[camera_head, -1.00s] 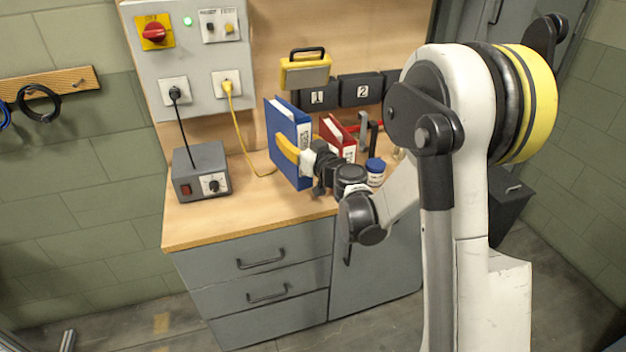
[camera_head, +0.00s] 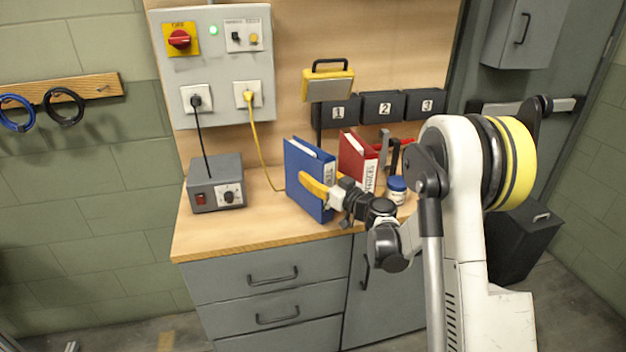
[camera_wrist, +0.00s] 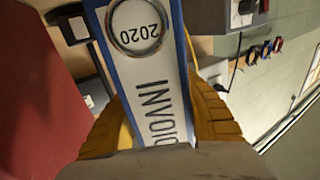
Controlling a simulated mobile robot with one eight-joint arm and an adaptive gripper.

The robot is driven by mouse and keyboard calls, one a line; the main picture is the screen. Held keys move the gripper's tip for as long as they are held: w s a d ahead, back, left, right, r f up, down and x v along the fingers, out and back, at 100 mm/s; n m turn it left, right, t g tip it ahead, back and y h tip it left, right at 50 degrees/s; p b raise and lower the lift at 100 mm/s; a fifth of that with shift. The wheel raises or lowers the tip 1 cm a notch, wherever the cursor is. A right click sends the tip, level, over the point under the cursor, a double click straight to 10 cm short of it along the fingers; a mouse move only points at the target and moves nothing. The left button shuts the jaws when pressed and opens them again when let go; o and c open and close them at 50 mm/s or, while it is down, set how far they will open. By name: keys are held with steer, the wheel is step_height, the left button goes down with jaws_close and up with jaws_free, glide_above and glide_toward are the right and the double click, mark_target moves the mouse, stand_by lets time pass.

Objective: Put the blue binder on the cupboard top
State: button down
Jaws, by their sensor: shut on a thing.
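The blue binder (camera_head: 303,172) stands over the wooden worktop (camera_head: 255,232), left of the red binder (camera_head: 354,158). My gripper (camera_head: 318,186) is shut on its spine side, with yellow fingers on either side. In the wrist view, the binder's white label (camera_wrist: 150,75) reads INVOIC and 2020, and the fingers of my gripper (camera_wrist: 160,118) flank it. I cannot tell whether the binder's bottom touches the worktop. A grey wall cupboard (camera_head: 522,35) hangs at the upper right, its top cut off by the picture edge.
A grey power box (camera_head: 215,185) with a cable stands left of the binder. A blue-lidded jar (camera_head: 397,190) is just right of my gripper. Numbered black bins (camera_head: 383,107) and a yellow lamp (camera_head: 328,85) are behind. A dark box (camera_head: 522,240) with a handle is at the right.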

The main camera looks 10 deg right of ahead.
steer(key=shift+f, duration=0.2)
steer(key=c, duration=0.9)
jaws_free()
steer(key=shift+r, duration=0.1)
steer(key=shift+c, duration=0.2)
